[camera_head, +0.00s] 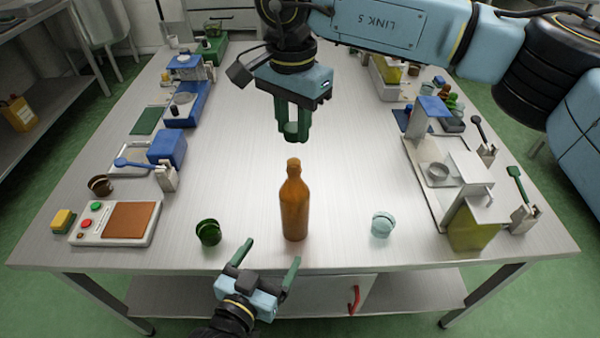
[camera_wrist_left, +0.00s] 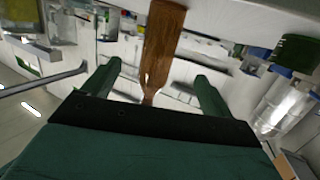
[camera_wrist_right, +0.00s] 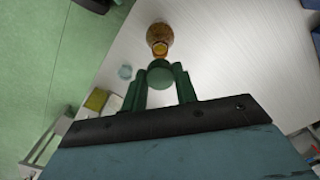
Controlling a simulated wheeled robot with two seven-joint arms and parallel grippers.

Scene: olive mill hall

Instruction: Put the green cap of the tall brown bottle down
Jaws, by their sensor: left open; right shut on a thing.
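The tall brown bottle (camera_head: 294,207) stands upright and uncapped near the front middle of the table; its open mouth shows in the right wrist view (camera_wrist_right: 160,48). My right gripper (camera_head: 292,136) is shut on the green cap (camera_head: 291,128) and holds it in the air above and behind the bottle. The cap also shows between the fingers in the right wrist view (camera_wrist_right: 160,76). My left gripper (camera_head: 267,262) is open and empty at the table's front edge, in front of the bottle and apart from it. In the left wrist view the bottle (camera_wrist_left: 160,45) appears beyond the open fingers.
A dark green round container (camera_head: 208,232) stands left of the bottle, a pale glass one (camera_head: 382,224) right of it. A panel with buttons (camera_head: 116,222) lies at the left; a white stand (camera_head: 466,188) is at the right. The table's middle behind the bottle is clear.

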